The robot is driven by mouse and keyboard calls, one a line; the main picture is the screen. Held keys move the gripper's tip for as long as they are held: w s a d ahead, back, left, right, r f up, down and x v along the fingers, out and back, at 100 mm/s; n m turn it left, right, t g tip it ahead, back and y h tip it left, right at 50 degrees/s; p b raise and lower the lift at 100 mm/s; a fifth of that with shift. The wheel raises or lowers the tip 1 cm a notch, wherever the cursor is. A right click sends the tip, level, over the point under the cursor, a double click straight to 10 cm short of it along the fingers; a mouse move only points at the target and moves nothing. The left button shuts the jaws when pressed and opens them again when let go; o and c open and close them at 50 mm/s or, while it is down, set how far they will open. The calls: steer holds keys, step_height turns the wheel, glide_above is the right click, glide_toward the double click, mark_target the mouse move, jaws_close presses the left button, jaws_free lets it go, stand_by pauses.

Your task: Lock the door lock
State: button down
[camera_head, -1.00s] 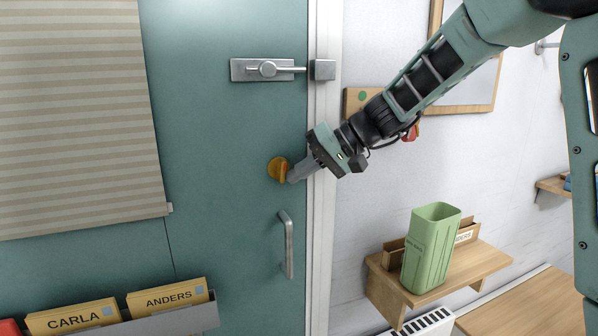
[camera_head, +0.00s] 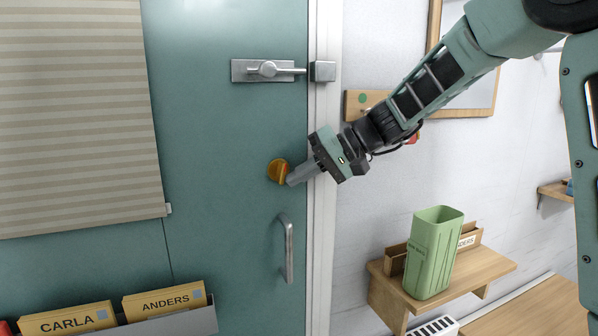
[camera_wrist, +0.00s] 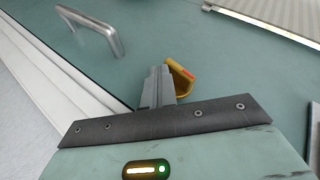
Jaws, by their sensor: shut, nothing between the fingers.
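The door lock is a round yellow-orange knob (camera_head: 277,170) on the teal door (camera_head: 225,130), near its right edge and above the handle. In the wrist view the knob (camera_wrist: 180,80) shows a raised grip with a red mark. My gripper (camera_head: 291,181) is shut and empty. Its fingertips are at the knob's lower right side in the head view. In the wrist view the closed fingers (camera_wrist: 158,78) lie right beside the knob's grip; they look to be touching it, but I cannot tell for sure. The fingers hide part of the knob.
A metal slide bolt (camera_head: 268,70) is above the knob and a bar handle (camera_head: 287,248) below it. The white door frame (camera_head: 322,240) runs close by my wrist. A green bin (camera_head: 432,255) stands on a wooden shelf (camera_head: 480,276) at right. A striped blind (camera_head: 80,110) hangs at left.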

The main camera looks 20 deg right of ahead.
steer(key=shift+a+f+m+t+y+b, duration=0.2)
steer(key=shift+y+b, duration=0.55)
steer(key=shift+b, duration=1.55)
steer(key=shift+f+m+t+y+b, duration=0.2)
steer(key=shift+f+y+b, duration=0.4)
steer(key=shift+b, duration=1.65)
steer(key=shift+a+f+m+t+y+b, duration=0.15)
steer(key=shift+y+b, duration=0.4)
steer(key=shift+b, duration=0.75)
steer(key=shift+m+t+y+b, duration=0.1)
steer(key=shift+m+y+b, duration=0.3)
steer(key=shift+b, duration=0.85)
steer(key=shift+a+f+m+t+y+b, duration=0.15)
steer(key=shift+y+b, duration=0.55)
steer(key=shift+b, duration=0.6)
steer(key=shift+a+f+m+t+y+b, duration=0.15)
steer(key=shift+m+t+y+b, duration=0.45)
steer(key=shift+b, duration=1.2)
steer(key=shift+a+m+t+y+b, duration=0.25)
steer(key=shift+y+b, duration=0.55)
steer(key=shift+b, duration=1)
steer(key=shift+a+f+m+t+y+b, duration=0.15)
steer(key=shift+m+t+y+b, duration=0.4)
steer(key=shift+b, duration=1.25)
steer(key=shift+a+y+b, duration=0.15)
steer(key=shift+y+b, duration=0.1)
steer(key=shift+b, duration=0.4)
